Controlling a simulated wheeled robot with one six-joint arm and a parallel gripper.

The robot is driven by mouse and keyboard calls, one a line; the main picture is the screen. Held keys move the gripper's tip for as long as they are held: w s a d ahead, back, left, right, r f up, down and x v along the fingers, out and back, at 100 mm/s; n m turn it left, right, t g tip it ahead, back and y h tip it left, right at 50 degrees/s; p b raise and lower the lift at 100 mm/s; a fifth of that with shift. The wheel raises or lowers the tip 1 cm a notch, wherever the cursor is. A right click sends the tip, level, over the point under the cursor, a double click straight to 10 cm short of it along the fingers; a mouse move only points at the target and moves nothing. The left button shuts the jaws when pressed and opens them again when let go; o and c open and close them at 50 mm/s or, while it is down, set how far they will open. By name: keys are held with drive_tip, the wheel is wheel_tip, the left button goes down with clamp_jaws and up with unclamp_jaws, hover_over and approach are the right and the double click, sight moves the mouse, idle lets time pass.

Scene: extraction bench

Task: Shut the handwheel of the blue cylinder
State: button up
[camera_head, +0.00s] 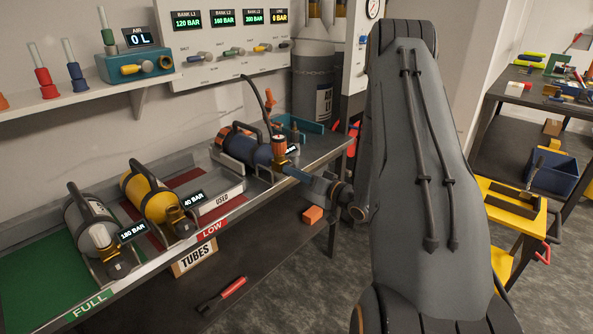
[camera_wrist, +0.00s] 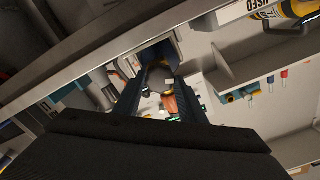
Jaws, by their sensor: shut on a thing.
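The blue cylinder (camera_head: 245,147), with an orange band, lies in a cradle at the far right end of the bench rack. An orange fitting (camera_head: 279,146) stands up at its valve end; an orange part (camera_wrist: 172,106) also shows between my fingers in the wrist view. My gripper (camera_head: 291,170) reaches in from the right and is shut at the valve end, on what appears to be the handwheel. The fingers mostly hide the handwheel. In the wrist view the two fingers of my gripper (camera_wrist: 160,75) run either side of the valve parts.
A yellow cylinder (camera_head: 147,194) and a grey cylinder (camera_head: 88,225) lie in cradles to the left. A wall panel (camera_head: 225,62) with gauges is behind. A yellow stand (camera_head: 510,215) is at right.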

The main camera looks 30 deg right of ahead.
drive_tip(key=m+p, duration=0.4)
drive_tip(key=m, duration=0.9)
drive_tip(key=shift+a, duration=0.1)
drive_tip(key=shift+m, duration=0.3)
drive_tip(key=o, duration=1)
drive_tip(key=shift+o, duration=0.2)
drive_tip(key=b+v, duration=0.1)
drive_tip(key=v, duration=0.7)
drive_tip(key=shift+w+r, duration=0.1)
